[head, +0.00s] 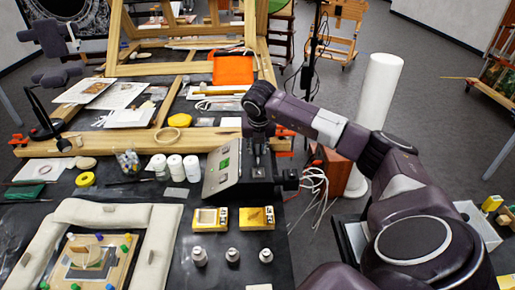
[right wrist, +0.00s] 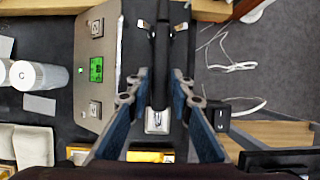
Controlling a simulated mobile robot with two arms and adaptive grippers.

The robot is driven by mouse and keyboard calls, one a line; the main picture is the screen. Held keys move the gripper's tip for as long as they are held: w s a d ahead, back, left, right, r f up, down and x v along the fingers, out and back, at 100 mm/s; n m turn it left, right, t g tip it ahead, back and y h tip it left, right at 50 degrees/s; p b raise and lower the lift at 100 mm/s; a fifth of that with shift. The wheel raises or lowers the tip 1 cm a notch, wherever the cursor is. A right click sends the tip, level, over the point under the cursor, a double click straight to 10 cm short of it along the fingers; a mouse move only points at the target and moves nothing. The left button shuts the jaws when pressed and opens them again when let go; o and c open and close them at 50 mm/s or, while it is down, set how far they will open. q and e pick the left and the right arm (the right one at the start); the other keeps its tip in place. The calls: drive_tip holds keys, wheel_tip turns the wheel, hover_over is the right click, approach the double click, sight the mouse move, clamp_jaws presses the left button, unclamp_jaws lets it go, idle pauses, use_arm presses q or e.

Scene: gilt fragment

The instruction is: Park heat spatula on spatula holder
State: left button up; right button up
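My right gripper (head: 258,150) points down over the black part of the heat station (head: 222,168), which has a sloped grey panel with a green display; the station also shows in the right wrist view (right wrist: 97,68). In that view my right gripper's fingers (right wrist: 160,78) converge on either side of a slim black upright shape (right wrist: 160,45), which may be the heat spatula or its holder. Whether the fingers touch it I cannot tell. A small pale metal piece (right wrist: 156,122) shows between the fingers. Spatula and holder cannot be clearly told apart.
White jars (head: 175,164) stand left of the station. A padded frame (head: 100,213) lies at front left. White cables (head: 318,182) hang off the table's right edge, near a white column (head: 377,100).

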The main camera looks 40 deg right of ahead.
drive_tip(key=shift+o, duration=0.2)
drive_tip(key=o, duration=0.5)
drive_tip(key=shift+o, duration=0.2)
drive_tip(key=shift+r+p, duration=1.9)
drive_tip(key=shift+r, duration=1.65)
